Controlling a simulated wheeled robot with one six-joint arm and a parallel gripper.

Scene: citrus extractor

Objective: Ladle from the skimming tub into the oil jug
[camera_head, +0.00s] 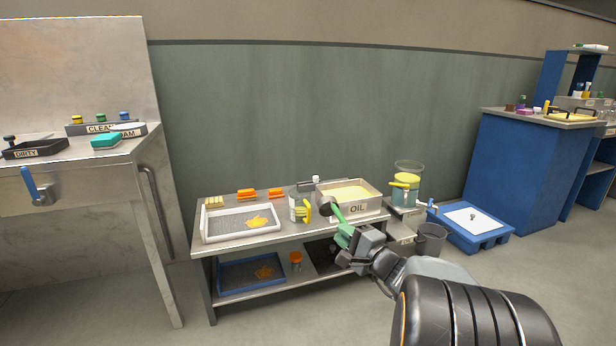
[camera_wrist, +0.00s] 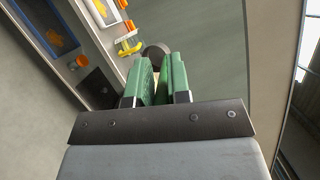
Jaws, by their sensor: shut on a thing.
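My gripper (camera_head: 347,235) is shut on the green handle of a ladle (camera_head: 337,211) in front of the bench. The ladle's dark round bowl (camera_head: 326,203) is up and left of my gripper, at the tub's left front corner. The skimming tub (camera_head: 357,209), a metal box marked OIL, holds pale yellow liquid. A clear jug with a yellow handle (camera_head: 296,208), likely the oil jug, stands left of the tub. In the wrist view, the green fingers (camera_wrist: 162,82) are close together with the bowl (camera_wrist: 156,49) beyond them. The bowl's contents are hidden.
A white-rimmed tray (camera_head: 205,224) with orange-yellow matter lies left of the jug. Orange clips (camera_head: 246,193) lie behind it. A glass vessel (camera_head: 408,170) with yellow contents stands right of the tub, above a grey bin (camera_head: 431,239). The lower shelf holds a blue tray (camera_head: 222,277).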

